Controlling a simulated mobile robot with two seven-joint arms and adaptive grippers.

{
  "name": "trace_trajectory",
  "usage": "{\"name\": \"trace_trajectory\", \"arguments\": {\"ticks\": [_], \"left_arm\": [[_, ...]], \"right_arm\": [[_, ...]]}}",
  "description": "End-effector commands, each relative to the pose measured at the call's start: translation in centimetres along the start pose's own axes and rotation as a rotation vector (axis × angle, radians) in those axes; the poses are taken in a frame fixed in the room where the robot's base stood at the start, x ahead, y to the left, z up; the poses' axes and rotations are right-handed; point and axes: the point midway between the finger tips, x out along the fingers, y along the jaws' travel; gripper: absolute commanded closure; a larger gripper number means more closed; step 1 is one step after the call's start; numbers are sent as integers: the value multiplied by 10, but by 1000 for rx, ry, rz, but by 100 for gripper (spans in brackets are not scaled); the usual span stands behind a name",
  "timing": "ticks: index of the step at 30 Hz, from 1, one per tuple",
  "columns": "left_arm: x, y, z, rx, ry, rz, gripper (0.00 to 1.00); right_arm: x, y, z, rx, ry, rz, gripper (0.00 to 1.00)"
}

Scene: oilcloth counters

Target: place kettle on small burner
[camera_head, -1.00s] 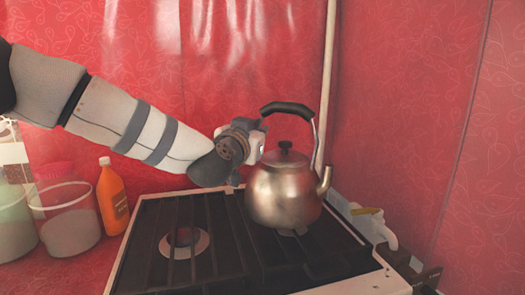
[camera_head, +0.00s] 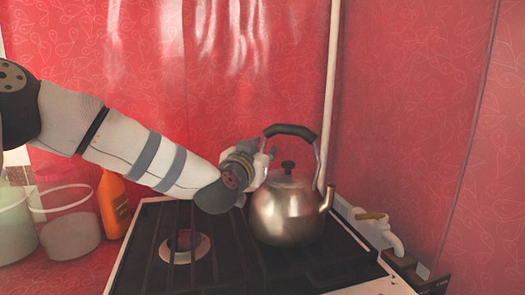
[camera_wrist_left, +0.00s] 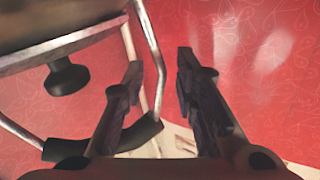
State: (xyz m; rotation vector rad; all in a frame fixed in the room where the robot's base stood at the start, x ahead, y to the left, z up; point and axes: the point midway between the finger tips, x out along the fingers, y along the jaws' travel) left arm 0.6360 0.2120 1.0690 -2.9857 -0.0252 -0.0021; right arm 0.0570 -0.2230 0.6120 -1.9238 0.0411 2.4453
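The steel kettle (camera_head: 287,215), with a black arched handle and a spout to the right, stands upright at the right side of the stove. It covers the burner beneath it, and its exact contact there is hard to see. My left gripper (camera_head: 268,160) is at the left end of the kettle handle. In the left wrist view the fingers (camera_wrist_left: 158,70) are apart. The handle's black end and metal strut (camera_wrist_left: 157,88) show between them, with a clear gap beside the right finger. The kettle lid knob (camera_wrist_left: 67,77) is at the left. My right gripper is not in view.
The stove (camera_head: 130,245) has another uncovered burner (camera_head: 186,248) on the left. An orange bottle (camera_head: 112,205) and clear containers (camera_head: 70,225) stand left of the stove. A pale object (camera_head: 385,235) is at the right edge. A red patterned wall closes the back.

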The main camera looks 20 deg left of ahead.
Motion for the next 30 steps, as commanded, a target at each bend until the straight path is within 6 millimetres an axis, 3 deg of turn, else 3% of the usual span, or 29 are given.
{"name": "trace_trajectory", "arguments": {"ticks": [5, 7, 15, 21, 30], "left_arm": [[0, 0, -3, -2, 0, 0, 73], [-10, 0, -4, 1, 1, 1, 73], [-78, -1, -10, -1, 9, 0, 73], [-113, -1, -7, -1, 5, 0, 73], [-120, 0, -1, 0, -2, 0, 73]], "right_arm": [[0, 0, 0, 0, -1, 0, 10], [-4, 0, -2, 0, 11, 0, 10], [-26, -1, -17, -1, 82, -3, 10], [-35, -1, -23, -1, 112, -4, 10], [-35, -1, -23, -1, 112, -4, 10]]}}
